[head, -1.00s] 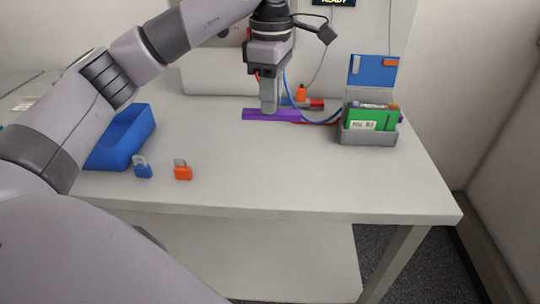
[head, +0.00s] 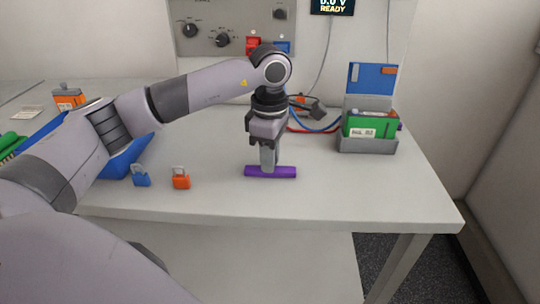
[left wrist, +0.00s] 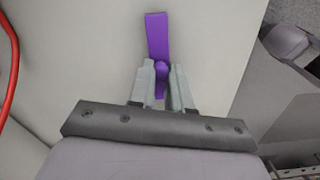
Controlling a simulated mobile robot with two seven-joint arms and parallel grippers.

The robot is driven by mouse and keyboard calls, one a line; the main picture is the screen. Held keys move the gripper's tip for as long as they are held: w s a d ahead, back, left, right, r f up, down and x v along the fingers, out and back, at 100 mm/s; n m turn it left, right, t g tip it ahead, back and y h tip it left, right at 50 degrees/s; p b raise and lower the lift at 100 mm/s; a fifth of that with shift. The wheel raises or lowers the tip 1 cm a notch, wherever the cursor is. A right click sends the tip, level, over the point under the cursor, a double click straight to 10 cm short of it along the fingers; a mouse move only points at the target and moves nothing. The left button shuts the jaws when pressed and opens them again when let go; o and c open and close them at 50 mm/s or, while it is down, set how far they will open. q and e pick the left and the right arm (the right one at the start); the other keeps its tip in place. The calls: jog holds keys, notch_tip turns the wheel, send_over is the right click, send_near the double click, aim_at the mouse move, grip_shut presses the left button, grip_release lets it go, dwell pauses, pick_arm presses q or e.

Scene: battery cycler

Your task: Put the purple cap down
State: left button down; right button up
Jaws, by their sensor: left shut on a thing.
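The purple cap (head: 286,173) is a long bar lying crosswise at the front middle of the grey table. My left gripper (head: 268,166) points down and is shut on the middle of the cap. In the left wrist view, the purple cap (left wrist: 157,36) runs away from me between the two fingertips (left wrist: 161,75), which grip its raised grip. The cap is at or just above the tabletop; I cannot tell if it touches. My right gripper is not in view.
A blue padlock (head: 140,178) and an orange padlock (head: 181,181) stand to the left, beside a blue bin (head: 122,162). A grey holder (head: 368,147) with a green pack (head: 370,126) stands to the right. Red and blue cables lie behind. The tabletop around the cap is clear.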

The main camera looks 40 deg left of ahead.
pick_arm(q)
jog(key=shift+f, duration=0.2)
jog(key=c, duration=1.1)
grip_release()
jog(key=shift+r, duration=0.1)
jog(key=shift+o, duration=0.2)
jog(key=shift+r, duration=0.1)
jog(key=shift+r, duration=0.25)
notch_tip(320, 180, up, 12)
jog(key=shift+f+p, duration=0.15)
jog(key=shift+p, duration=0.2)
jog(key=shift+s+f, duration=0.1)
